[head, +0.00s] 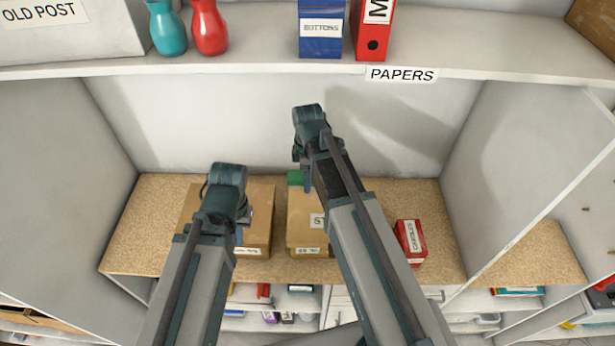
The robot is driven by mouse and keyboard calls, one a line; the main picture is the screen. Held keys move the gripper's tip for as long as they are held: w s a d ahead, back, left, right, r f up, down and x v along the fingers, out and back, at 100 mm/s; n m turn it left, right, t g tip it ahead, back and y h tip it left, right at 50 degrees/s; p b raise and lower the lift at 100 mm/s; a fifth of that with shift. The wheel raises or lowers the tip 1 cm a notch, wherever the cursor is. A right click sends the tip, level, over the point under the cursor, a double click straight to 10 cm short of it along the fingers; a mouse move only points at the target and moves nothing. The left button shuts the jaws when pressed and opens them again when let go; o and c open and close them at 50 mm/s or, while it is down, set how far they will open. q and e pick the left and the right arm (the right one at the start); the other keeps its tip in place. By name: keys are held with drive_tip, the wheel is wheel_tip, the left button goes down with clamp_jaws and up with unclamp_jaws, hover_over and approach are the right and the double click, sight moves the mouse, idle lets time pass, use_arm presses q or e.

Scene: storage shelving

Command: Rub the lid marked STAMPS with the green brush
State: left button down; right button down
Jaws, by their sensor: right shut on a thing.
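A brown cardboard box stands on the tan board in the middle. Its lid (300,230) bears a white label whose visible letters begin "ST"; my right arm hides the rest. A green brush (295,178) shows at the far edge of this lid, partly hidden by my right arm. My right gripper (307,184) is mostly hidden under its wrist and is shut on the green brush. I cannot tell whether the brush touches the lid. My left gripper (244,222) is over another cardboard box (263,205) to the left, mostly hidden by its own wrist; its jaws cannot be made out.
A red box (410,240) stands right of my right arm. White side walls (70,170) and a back panel close in the bay. The upper shelf (250,68) carries vases, a blue BUTTONS box (321,30) and a red binder (373,30). The board's left end is clear.

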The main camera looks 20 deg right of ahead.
drive_tip(key=b, duration=0.4)
hover_over(309, 198)
drive_tip(key=shift+a+f, duration=0.2)
drive_tip(key=shift+f, duration=2.1)
drive_tip(key=shift+f+b, duration=0.95)
drive_tip(key=shift+d, duration=0.15)
drive_tip(key=shift+s+d+r, duration=0.1)
drive_tip(key=shift+s+d, duration=0.15)
drive_tip(key=shift+d, duration=0.65)
drive_tip(key=shift+s+d, duration=0.2)
drive_tip(key=shift+d, duration=0.65)
drive_tip(key=shift+d, duration=0.15)
drive_tip(key=shift+s+d, duration=0.25)
drive_tip(key=shift+d, duration=0.6)
drive_tip(key=shift+s+d, duration=0.25)
drive_tip(key=shift+d, duration=0.55)
drive_tip(key=shift+d, duration=0.2)
